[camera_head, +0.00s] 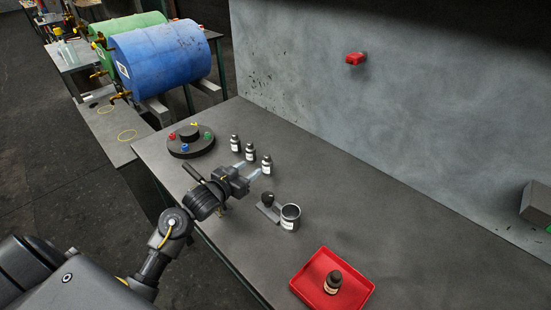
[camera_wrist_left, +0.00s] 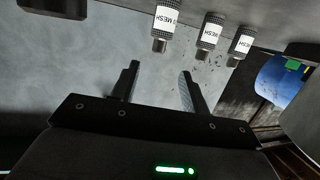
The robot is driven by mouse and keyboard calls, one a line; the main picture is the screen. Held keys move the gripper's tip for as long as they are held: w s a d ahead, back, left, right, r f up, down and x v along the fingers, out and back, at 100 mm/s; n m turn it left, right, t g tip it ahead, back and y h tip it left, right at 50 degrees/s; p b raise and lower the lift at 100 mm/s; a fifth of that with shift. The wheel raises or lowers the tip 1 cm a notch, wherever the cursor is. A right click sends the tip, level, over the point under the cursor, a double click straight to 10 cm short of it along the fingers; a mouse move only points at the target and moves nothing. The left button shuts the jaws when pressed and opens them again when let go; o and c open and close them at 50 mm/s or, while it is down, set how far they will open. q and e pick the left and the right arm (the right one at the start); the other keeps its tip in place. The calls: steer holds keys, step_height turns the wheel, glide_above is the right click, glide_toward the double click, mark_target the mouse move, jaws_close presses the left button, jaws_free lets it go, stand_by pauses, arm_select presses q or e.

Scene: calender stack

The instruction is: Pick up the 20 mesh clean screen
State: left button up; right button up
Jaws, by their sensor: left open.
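Three black canisters with white labels stand in a row on the grey table: far (camera_head: 235,143), middle (camera_head: 250,152) and near (camera_head: 267,164). In the left wrist view they show upside down along the top: one nearest the centre (camera_wrist_left: 167,22), a middle one (camera_wrist_left: 209,36) and one at the right (camera_wrist_left: 241,42). "MESH" is legible on labels, but I cannot tell which is the 20 mesh clean screen. My left gripper (camera_head: 251,168) is open and empty beside the row, its fingers pointing toward the canisters. My right gripper is not in view.
A black round stand (camera_head: 191,150) with coloured pieces is beyond the row. A grey cup (camera_head: 290,221) and a black-knobbed tool (camera_head: 268,207) are nearer. A red tray (camera_head: 305,279) holds a black labelled bottle (camera_head: 332,281).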

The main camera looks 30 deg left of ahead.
mark_target(265, 157)
arm_select(q)
steer(key=x, duration=0.5)
steer(key=shift+w+d+r+p, duration=0.15)
steer(key=shift+d+r+p, duration=0.1)
steer(key=shift+p, duration=0.1)
steer(key=shift+w+f, duration=0.2)
steer(key=shift+w, duration=0.1)
steer(key=shift+w+r+p, duration=0.15)
steer(key=shift+w+p, duration=0.15)
steer(key=p+x, duration=0.1)
steer(key=x, duration=0.3)
steer(key=shift+w, duration=0.25)
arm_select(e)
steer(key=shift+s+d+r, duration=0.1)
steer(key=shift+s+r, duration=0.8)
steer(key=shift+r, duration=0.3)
